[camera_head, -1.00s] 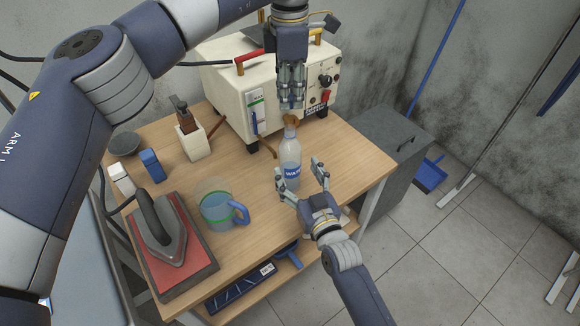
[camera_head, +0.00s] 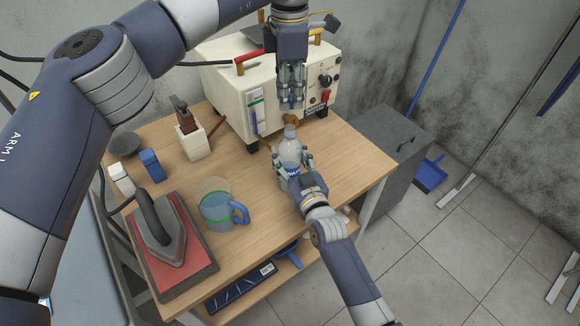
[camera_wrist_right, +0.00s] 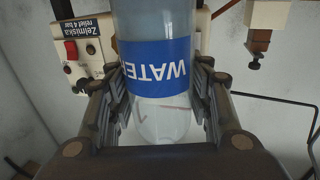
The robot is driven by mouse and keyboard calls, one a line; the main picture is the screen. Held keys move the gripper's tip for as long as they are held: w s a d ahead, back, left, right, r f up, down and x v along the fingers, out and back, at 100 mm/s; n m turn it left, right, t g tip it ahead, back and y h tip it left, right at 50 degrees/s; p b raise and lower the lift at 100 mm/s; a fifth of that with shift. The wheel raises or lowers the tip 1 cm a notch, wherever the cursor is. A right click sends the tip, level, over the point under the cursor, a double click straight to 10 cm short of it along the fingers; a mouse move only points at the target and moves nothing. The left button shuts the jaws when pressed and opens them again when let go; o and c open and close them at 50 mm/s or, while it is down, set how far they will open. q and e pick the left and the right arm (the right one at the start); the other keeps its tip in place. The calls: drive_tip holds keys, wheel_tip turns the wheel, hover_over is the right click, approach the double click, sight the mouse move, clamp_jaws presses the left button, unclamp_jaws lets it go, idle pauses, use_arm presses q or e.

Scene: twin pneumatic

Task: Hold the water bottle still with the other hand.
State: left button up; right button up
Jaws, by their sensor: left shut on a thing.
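The water bottle (camera_head: 289,152) stands upright on the wooden table. It is clear with a blue WATER label, and it fills the middle of the right wrist view (camera_wrist_right: 155,65). My right gripper (camera_head: 292,165) is around the bottle, one finger on each side. Its fingers look open, very near the bottle's sides; contact is not clear. My left gripper (camera_head: 291,105) is above the bottle, pointing down, shut on a small brown piece (camera_head: 291,119) just over the bottle's top. What that piece is cannot be told clearly.
A cream machine (camera_head: 235,85) with knobs stands behind the bottle. A jug (camera_head: 217,209) with a blue handle and an iron (camera_head: 163,232) on a red pad are to the left. The table's right part (camera_head: 350,165) is clear.

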drive_tip(key=c, duration=0.5)
use_arm(q)
drive_tip(key=shift+f, duration=2.5)
drive_tip(key=shift+f, duration=0.15)
drive_tip(key=shift+f, duration=0.75)
drive_tip(key=shift+f, duration=0.55)
use_arm(e)
clamp_jaws()
